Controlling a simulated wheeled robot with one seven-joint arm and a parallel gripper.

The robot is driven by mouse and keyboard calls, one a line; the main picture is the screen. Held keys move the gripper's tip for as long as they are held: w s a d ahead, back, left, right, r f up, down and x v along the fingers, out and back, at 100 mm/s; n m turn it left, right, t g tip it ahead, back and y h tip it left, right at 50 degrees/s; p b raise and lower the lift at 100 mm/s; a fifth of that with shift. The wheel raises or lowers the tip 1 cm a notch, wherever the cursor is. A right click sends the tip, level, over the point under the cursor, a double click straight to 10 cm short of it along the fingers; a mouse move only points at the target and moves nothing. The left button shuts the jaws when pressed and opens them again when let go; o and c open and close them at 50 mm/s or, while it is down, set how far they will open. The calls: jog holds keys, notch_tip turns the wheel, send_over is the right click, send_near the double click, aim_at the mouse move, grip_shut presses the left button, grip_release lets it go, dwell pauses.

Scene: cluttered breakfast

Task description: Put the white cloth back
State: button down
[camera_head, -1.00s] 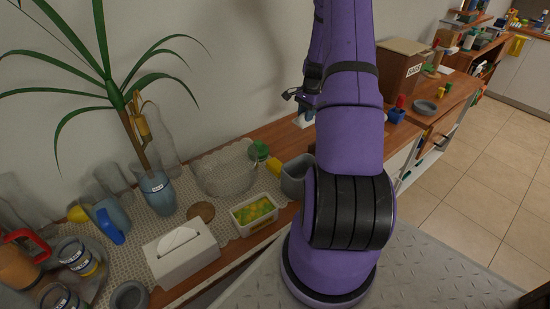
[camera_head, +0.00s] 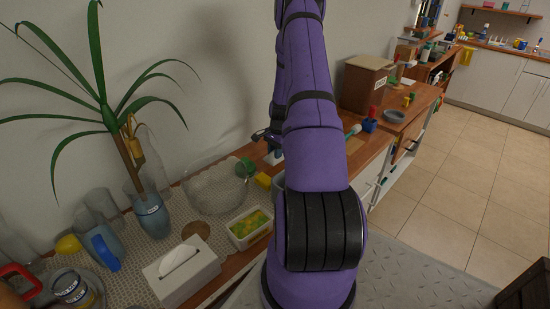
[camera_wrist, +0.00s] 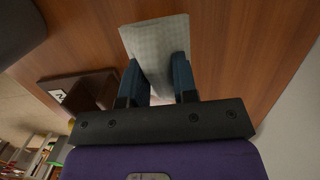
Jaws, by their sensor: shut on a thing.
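The white cloth, a pale patterned piece, is between my gripper's two dark blue fingers in the wrist view (camera_wrist: 156,42). My gripper (camera_wrist: 157,72) is shut on it, and the cloth sticks out past the fingertips over a brown wooden surface (camera_wrist: 235,45). I cannot tell whether the cloth touches that surface. In the head view a small white patch, likely the cloth (camera_head: 273,157), shows just left of my purple arm. The arm hides most of my gripper there.
A glass bowl (camera_head: 215,187), green-and-yellow-filled tub (camera_head: 250,229), tissue box (camera_head: 181,272) and potted plant (camera_head: 151,214) crowd the left. Right of my arm are a brown box (camera_head: 364,86), blue cup (camera_head: 369,125) and grey bowl (camera_head: 395,116). Tiled floor (camera_head: 460,150) is open.

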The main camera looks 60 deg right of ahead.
jog(key=shift+f, duration=1.3)
jog(key=shift+f, duration=0.1)
jog(key=c, duration=0.9)
grip_release()
